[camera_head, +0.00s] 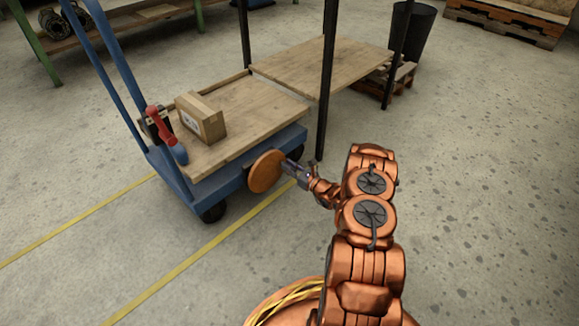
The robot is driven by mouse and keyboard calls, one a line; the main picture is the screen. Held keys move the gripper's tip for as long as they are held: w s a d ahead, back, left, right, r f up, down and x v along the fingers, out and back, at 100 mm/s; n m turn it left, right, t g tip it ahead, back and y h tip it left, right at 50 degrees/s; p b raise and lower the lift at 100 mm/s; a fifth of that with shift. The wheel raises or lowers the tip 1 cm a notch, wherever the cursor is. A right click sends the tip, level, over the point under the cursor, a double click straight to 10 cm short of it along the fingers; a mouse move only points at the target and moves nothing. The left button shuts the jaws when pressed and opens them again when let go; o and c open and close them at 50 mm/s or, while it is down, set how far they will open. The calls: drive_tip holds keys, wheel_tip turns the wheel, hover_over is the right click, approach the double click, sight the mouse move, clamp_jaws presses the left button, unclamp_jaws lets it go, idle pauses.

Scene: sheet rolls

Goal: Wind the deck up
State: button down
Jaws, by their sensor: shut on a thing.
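The blue trolley (190,195) carries a wooden deck (245,118) that looks roughly level. A round orange-brown disc (266,171) stands at the trolley's near side, below the deck edge. My gripper (289,168) is at the disc's right side, with my arm reaching in from the lower right. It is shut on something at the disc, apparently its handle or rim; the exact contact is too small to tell. A cardboard box (200,118) sits on the left part of the deck. A red lever (157,118) stands at the deck's left end.
A wooden tabletop (335,68) between dark posts (327,80) adjoins the deck's far right. A black bin (413,30) and pallets (510,22) stand behind. Yellow floor lines (205,250) run in front. The right floor is clear.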

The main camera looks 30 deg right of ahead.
drive_tip(key=shift+a, duration=0.35)
drive_tip(key=c, duration=1.2)
unclamp_jaws()
drive_tip(key=shift+o, duration=0.9)
drive_tip(key=shift+d, duration=0.2)
drive_tip(key=shift+s+d, duration=0.1)
drive_tip(key=v, duration=1.1)
drive_tip(key=shift+s, duration=0.4)
